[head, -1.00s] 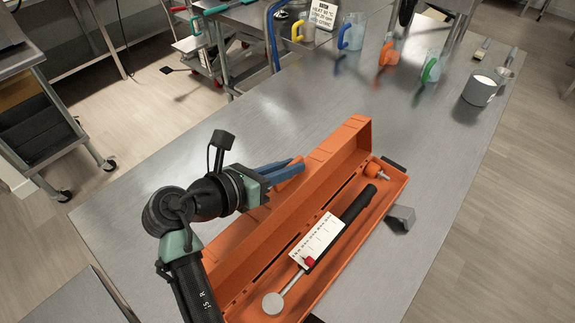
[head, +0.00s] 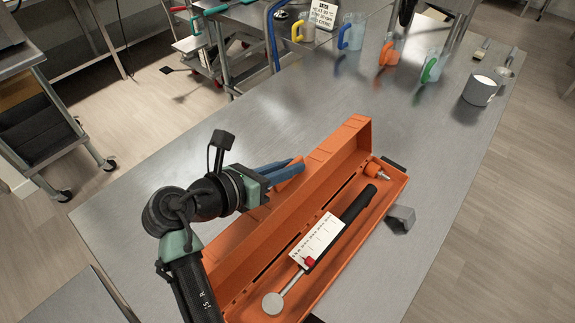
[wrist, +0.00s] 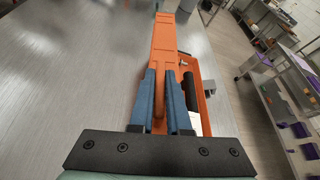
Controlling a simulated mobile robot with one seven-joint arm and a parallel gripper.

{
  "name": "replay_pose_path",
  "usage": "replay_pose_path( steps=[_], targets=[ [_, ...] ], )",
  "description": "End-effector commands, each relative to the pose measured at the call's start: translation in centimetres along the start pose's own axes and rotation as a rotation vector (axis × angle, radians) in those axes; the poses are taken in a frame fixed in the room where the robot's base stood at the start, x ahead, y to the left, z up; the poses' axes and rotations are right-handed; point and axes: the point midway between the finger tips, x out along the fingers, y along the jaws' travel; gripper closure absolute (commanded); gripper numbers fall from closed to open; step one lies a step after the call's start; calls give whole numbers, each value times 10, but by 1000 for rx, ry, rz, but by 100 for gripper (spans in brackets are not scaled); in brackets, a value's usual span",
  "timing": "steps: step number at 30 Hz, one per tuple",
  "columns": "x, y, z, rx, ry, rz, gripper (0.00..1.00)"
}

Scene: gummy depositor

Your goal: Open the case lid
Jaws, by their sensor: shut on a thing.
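The long orange case (head: 345,255) lies open on the steel table. Its lid (head: 335,150) stands up, tilted, along the left side, and it also shows in the wrist view (wrist: 166,45). Inside the case are a black-handled tool with a white scale card (head: 318,240) and a small orange-capped piece (head: 374,170). My gripper (head: 295,167) is at the outer left side of the lid. In the wrist view its blue fingers (wrist: 161,95) are shut on an orange part of the lid. The fingers partly hide the gripped part.
Clear jugs with blue (head: 351,32), orange (head: 389,52) and green (head: 431,68) handles stand at the back. A grey pot (head: 479,90) is at the back right. A grey block (head: 401,218) sits beside the case.

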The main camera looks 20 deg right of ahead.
Motion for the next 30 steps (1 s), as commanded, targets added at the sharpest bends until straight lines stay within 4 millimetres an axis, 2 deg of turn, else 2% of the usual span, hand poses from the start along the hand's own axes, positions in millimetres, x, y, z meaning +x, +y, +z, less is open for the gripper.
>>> replay_pose_path(
  steps=[16,30],
  targets=[
    [-2,-29,6,100,3,39,100],
    [0,-32,2,101,2,36,100]
  ],
)
